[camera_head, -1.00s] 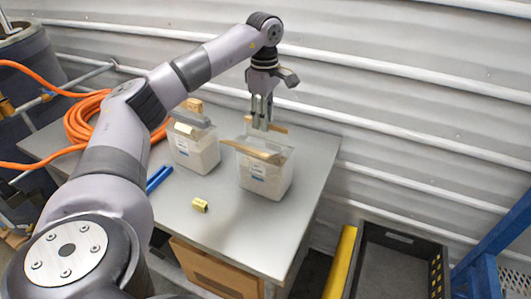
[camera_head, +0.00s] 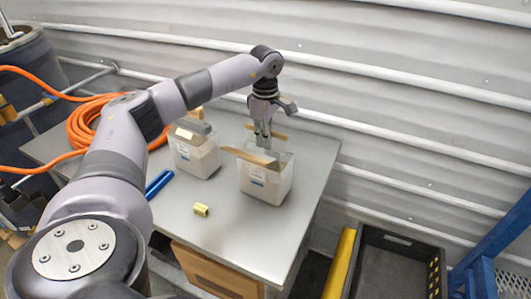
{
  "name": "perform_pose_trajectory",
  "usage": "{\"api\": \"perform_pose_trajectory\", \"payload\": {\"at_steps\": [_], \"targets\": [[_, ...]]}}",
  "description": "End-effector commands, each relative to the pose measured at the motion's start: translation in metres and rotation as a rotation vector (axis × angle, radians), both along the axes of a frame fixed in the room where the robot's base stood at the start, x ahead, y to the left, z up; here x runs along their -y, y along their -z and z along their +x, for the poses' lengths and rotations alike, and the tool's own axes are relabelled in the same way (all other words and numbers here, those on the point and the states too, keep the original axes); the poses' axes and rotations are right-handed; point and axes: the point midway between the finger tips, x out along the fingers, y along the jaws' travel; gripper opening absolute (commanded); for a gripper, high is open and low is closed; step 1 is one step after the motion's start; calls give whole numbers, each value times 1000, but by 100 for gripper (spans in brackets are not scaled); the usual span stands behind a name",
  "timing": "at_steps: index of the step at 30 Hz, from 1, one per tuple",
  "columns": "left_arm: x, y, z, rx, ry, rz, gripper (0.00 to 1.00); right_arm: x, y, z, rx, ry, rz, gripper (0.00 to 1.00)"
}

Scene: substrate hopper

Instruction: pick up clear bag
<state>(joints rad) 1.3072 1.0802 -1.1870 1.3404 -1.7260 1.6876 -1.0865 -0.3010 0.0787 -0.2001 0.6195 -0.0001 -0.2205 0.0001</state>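Two clear bags with pale contents and white labels stand upright on a grey metal table (camera_head: 238,220). The right clear bag (camera_head: 266,182) has a brown strip across its open top. The left clear bag (camera_head: 195,157) stands behind and to the left, with grey and tan pieces at its top. My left gripper (camera_head: 263,145) points down at the top of the right bag, its fingers close together at the rim. Whether the fingers hold anything or have a gap is too small to tell. My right gripper is not in view.
A small yellow cylinder (camera_head: 201,210) and blue tubes (camera_head: 158,184) lie on the table. A coiled orange hose (camera_head: 92,122) lies at the back left. A dark crate (camera_head: 392,265) with a yellow edge stands at the lower right. A corrugated wall is behind.

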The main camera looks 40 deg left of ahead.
Motion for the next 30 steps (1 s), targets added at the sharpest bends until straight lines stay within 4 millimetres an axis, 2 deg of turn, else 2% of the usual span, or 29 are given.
{"api": "perform_pose_trajectory", "payload": {"at_steps": [3, 30], "targets": [[0, 0, 0, 0, 0, 0, 0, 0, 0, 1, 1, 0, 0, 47], [0, -5, 1, 6, 0, -2, 0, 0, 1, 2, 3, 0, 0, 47]]}}
